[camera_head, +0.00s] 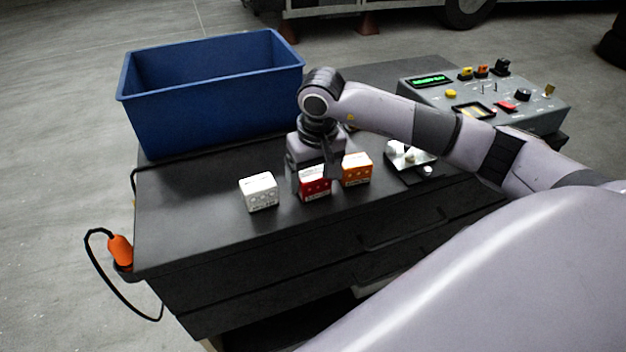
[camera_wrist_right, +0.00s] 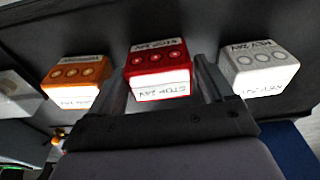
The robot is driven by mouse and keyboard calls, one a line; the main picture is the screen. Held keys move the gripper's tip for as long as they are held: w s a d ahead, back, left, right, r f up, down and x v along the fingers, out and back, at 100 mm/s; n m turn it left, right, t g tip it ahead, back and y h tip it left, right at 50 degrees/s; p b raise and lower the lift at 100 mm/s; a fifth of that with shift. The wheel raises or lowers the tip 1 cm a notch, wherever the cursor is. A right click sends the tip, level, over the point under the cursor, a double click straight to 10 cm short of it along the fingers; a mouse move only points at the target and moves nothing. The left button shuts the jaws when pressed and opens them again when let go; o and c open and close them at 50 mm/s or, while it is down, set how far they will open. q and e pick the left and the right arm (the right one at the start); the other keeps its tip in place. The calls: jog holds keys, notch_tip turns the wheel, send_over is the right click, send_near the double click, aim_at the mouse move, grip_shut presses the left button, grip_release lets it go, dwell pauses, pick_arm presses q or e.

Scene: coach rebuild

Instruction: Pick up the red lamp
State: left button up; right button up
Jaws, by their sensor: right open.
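The red lamp (camera_head: 315,182) is a small block with a white label strip, standing on the dark cabinet top (camera_head: 200,218) between a white lamp (camera_head: 259,191) and an orange lamp (camera_head: 356,169). My right gripper (camera_head: 316,172) points down over the red lamp and hides part of it. In the right wrist view, the gripper (camera_wrist_right: 163,88) is open, with one finger on each side of the red lamp (camera_wrist_right: 158,62). I cannot tell whether the fingers touch it. My left gripper is not in view.
A blue bin (camera_head: 215,108) stands behind on the left. A grey control panel (camera_head: 530,112) with knobs and buttons is at the back right. A small metal plate with fittings (camera_head: 405,155) lies right of the orange lamp. An orange-handled tool (camera_head: 120,250) hangs at the left edge.

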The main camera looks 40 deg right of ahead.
jog(key=shift+f, duration=0.1)
jog(key=shift+c, duration=0.3)
jog(key=c, duration=0.7)
jog(key=shift+c, duration=0.2)
